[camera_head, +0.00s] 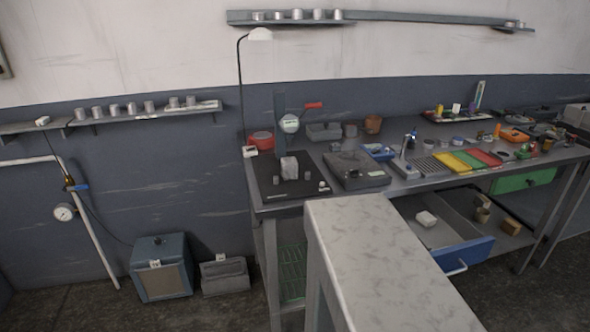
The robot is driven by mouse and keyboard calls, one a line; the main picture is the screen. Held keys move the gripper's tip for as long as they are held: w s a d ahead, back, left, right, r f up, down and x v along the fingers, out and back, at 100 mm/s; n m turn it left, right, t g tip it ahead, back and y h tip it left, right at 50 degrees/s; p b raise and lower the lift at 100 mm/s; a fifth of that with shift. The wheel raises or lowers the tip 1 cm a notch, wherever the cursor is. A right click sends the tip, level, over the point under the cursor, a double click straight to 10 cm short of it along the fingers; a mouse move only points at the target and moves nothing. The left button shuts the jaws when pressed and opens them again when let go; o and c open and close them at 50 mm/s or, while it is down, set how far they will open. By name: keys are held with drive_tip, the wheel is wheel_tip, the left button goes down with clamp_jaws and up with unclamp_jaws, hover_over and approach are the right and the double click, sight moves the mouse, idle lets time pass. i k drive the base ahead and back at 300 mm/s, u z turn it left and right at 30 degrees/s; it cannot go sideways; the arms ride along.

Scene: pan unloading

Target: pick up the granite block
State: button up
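A small pale grey block (289,167) stands upright on the black plate (262,184) at the left end of the workbench, below a dial gauge stand (281,125). It may be the granite block, but its material is too small to tell. A large grey slab-like body (375,255) with a mottled, stone-like top fills the lower middle, close to the camera; I cannot tell whether it is a pedestal or something else. My gripper is not in view.
Small grey pieces stand beside the block. A grey tray (357,171), blue bin (378,152) and coloured trays (468,159) crowd the workbench (400,187). A blue-fronted drawer (468,254) stands open. A blue box (161,268) is on the floor. Wall shelves hold several cylinders.

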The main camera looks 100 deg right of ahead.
sight(289, 166)
drive_tip(key=u, duration=1.45)
drive_tip(key=k, duration=0.1)
drive_tip(key=z, duration=3.05)
drive_tip(key=i, duration=0.6)
drive_tip(key=z, duration=0.1)
drive_tip(key=k, duration=0.6)
drive_tip(key=u, duration=0.4)
drive_tip(key=i, duration=0.15)
drive_tip(key=z, duration=0.25)
